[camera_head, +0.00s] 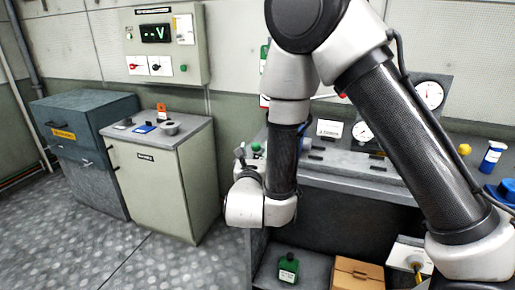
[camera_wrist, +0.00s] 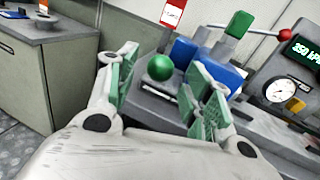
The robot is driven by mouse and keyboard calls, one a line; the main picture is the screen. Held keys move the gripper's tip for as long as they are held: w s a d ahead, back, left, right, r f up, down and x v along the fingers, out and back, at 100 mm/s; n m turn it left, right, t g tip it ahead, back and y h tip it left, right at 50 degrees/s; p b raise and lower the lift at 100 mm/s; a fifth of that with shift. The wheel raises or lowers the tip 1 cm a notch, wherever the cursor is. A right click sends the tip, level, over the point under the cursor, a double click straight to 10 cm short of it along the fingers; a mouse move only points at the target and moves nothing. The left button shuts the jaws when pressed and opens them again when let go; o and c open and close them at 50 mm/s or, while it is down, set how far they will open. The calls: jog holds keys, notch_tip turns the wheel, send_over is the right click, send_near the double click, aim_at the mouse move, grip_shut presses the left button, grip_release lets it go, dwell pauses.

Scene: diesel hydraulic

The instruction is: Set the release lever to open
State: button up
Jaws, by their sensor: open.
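A green ball knob (camera_wrist: 160,67) stands between the spread fingers of my gripper (camera_wrist: 168,77) in the wrist view. I cannot tell whether either finger touches it. The gripper is open, with green pads facing each other. No label shows which of these is the release lever. In the head view, my gripper (camera_head: 242,155) is at the bench's left end, partly hidden by my wrist, and the green knob (camera_head: 256,147) shows just beyond it.
The grey bench (camera_head: 345,168) carries dials (camera_head: 429,95), a small sign (camera_head: 330,128) and a blue-white bottle (camera_head: 491,157). A pale cabinet (camera_head: 158,188) stands left, below a wall panel (camera_head: 165,45). A green can (camera_head: 288,268) and cardboard box (camera_head: 357,274) sit on the lower shelf. Floor is clear between cabinet and bench.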

aim_at(255, 150)
jog(key=shift+w+d, duration=0.1)
jog(key=shift+w, duration=1.65)
grip_shut()
